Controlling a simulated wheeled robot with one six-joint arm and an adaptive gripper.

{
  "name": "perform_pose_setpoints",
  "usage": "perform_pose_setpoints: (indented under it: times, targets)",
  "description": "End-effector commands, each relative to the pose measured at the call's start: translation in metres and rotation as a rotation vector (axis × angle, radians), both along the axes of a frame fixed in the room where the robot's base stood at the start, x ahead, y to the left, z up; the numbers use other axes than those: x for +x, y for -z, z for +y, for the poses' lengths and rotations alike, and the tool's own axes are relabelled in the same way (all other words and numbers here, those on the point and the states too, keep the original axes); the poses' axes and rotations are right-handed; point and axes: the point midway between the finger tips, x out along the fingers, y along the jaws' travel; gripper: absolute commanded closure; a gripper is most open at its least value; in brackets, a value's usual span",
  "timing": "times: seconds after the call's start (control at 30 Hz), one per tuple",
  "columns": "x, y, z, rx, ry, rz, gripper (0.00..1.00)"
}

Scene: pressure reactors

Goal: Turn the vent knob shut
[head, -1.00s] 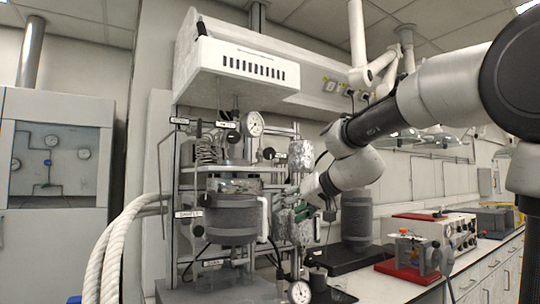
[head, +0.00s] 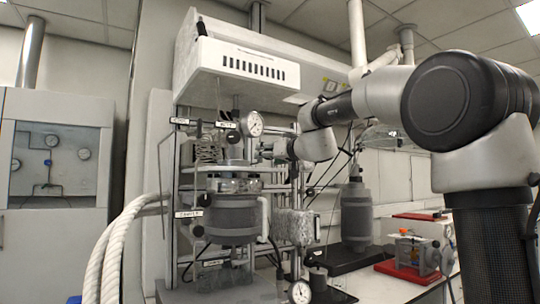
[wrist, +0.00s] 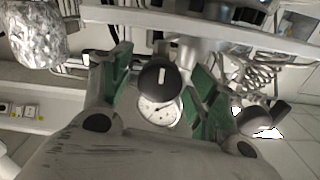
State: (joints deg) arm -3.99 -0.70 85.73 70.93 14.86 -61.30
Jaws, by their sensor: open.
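A round black knob with a white pointer line (wrist: 158,77) shows in the wrist view, between the two green-padded fingers of my gripper (wrist: 163,72). The fingers are open, one on each side of the knob, with a visible space to each. No label for it is readable there, so I cannot confirm that it is the vent knob. The white line runs roughly up and down in the picture. In the head view my gripper (head: 268,150) is at the upper right of the reactor, below the gauge (head: 251,124); the knob is hidden there.
The gauge dial (wrist: 160,110) shows below the knob in the wrist view. A foil-wrapped cylinder (wrist: 33,35) is at its upper left, and a metal coil (wrist: 258,70) at the right. The reactor vessel (head: 228,215) stands below my gripper. Posts and tubing crowd this area.

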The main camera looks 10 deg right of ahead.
Motion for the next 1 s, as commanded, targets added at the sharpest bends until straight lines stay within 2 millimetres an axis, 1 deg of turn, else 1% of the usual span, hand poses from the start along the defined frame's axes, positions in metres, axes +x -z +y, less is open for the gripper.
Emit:
perform_pose_setpoints:
  times: [0.23, 0.37, 0.4, 0.5, 0.77, 1.0]
  targets:
    - [0.0011, -0.0001, 0.0002, 0.0, 0.0, 0.0, 0.4]
    - [0.001, 0.0, 0.0002, 0.0, 0.0, 0.0, 0.64]
    - [0.0009, -0.0001, 0.0002, 0.0, 0.0, 0.0, 0.71]
    - [0.0009, 0.0, 0.0001, 0.0, 0.0, 0.0, 0.87]
    - [0.0008, 0.0, 0.0001, 0.015, 0.0, 0.005, 0.87]
    - [0.0008, 0.0001, 0.0001, 0.111, 0.0, 0.037, 0.87]
